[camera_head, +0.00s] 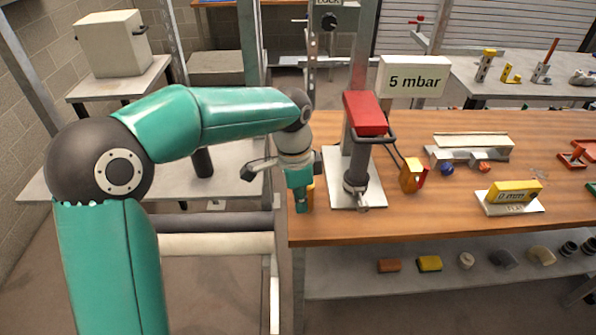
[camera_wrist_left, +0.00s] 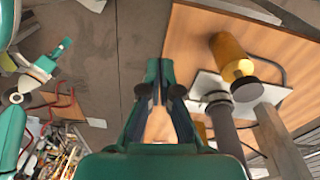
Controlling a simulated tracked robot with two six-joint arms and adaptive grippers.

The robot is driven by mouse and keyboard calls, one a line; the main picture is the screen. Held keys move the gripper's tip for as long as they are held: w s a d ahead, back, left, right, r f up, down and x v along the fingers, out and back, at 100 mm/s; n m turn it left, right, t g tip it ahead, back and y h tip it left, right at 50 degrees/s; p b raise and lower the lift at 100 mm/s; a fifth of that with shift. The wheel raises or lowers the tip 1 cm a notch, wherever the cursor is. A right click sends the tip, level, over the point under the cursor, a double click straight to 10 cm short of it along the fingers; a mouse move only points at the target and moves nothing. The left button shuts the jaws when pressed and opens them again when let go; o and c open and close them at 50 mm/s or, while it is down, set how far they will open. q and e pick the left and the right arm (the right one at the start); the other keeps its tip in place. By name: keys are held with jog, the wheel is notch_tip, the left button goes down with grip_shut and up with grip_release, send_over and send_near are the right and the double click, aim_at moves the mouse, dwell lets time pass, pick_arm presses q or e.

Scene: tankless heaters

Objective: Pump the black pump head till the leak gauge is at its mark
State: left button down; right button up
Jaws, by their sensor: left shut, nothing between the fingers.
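My left gripper (camera_head: 302,208) points down at the left end of the wooden bench, shut and empty. In the left wrist view its teal fingers (camera_wrist_left: 158,92) are close together. A small yellow part (camera_head: 311,188) shows just behind them in the head view, mostly hidden. In the wrist view a yellow cylinder with a black round end (camera_wrist_left: 246,89) stands to the right of the fingers, apart from them. I cannot tell for sure whether this black end is the pump head. A white sign reading "5 mbar" (camera_head: 414,82) stands behind the bench. My right gripper is out of view.
A dark cylinder (camera_head: 356,168) stands on a white plate (camera_head: 339,182) right of my gripper, with a red block (camera_head: 364,113) above.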

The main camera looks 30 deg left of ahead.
pick_arm(q)
jog(key=s+d+f+n+h, duration=0.1)
jog(key=s+d+f+n, duration=0.15)
jog(key=f, duration=0.75)
jog(key=s+d+f+n+h, duration=0.15)
jog(key=d+f, duration=0.25)
jog(key=f, duration=0.6)
jog(key=s+d+f+n, duration=0.4)
jog(key=s+f+n, duration=0.4)
jog(key=s+f, duration=0.4)
jog(key=shift+s, duration=1)
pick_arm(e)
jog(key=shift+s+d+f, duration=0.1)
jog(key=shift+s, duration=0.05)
